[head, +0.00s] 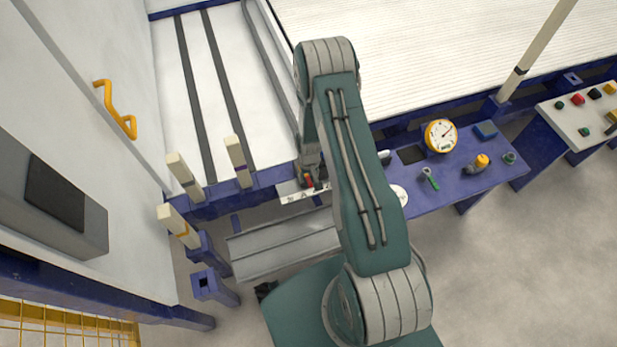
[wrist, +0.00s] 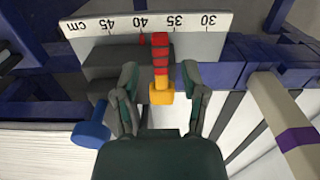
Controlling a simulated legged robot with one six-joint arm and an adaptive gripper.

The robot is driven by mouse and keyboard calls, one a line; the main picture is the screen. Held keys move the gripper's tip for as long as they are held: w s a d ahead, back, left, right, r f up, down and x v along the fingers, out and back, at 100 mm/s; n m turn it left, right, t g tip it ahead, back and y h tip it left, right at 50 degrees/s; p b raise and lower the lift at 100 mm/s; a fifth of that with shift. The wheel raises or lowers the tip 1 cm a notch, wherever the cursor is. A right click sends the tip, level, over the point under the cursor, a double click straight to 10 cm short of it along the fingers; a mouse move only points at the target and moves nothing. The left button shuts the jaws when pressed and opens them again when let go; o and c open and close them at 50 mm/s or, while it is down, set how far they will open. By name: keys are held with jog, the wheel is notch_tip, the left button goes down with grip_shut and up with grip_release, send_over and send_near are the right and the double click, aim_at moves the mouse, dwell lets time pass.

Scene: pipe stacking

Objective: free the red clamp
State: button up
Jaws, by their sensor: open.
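The red clamp (wrist: 160,55) shows in the wrist view as an upright red, ridged piece with an orange-yellow end (wrist: 161,94). It stands against a dark grey block (wrist: 112,62) at the ruler, near the 35 to 40 marks. My gripper (wrist: 160,72) is open, with one finger on either side of the clamp. Gaps show between the fingers and the clamp. In the head view a small red part of the clamp (head: 309,181) shows below my gripper; my arm hides much of the area around it.
A white cm ruler (wrist: 185,22) runs behind the clamp. A blue knob (wrist: 90,134) sits left of my gripper, and a cream post with a purple band (wrist: 285,125) stands at right. A blue bench (head: 455,185) holds a yellow gauge (head: 440,135) and small parts.

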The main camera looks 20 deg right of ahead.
notch_tip(320, 180, up, 10)
jog(key=shift+r, duration=0.25)
jog(key=shift+r, duration=0.1)
dwell(0.5)
notch_tip(320, 180, up, 14)
jog(key=t, duration=0.1)
send_over(309, 179)
jog(key=a, duration=0.2)
jog(key=s+a+r+t, duration=0.2)
jog(key=s+r, duration=0.1)
jog(key=r, duration=0.8)
jog(key=s+a+r+t, duration=0.1)
jog(key=s+a+r, duration=0.1)
jog(key=s+r, duration=0.5)
jog(key=s+a+r+t, duration=0.1)
jog(key=s+a+r, duration=0.1)
jog(key=s+r, duration=0.6)
jog(key=s, duration=0.4)
jog(key=shift+a+r+n+t, duration=0.2)
jog(key=shift+n+t, duration=0.1)
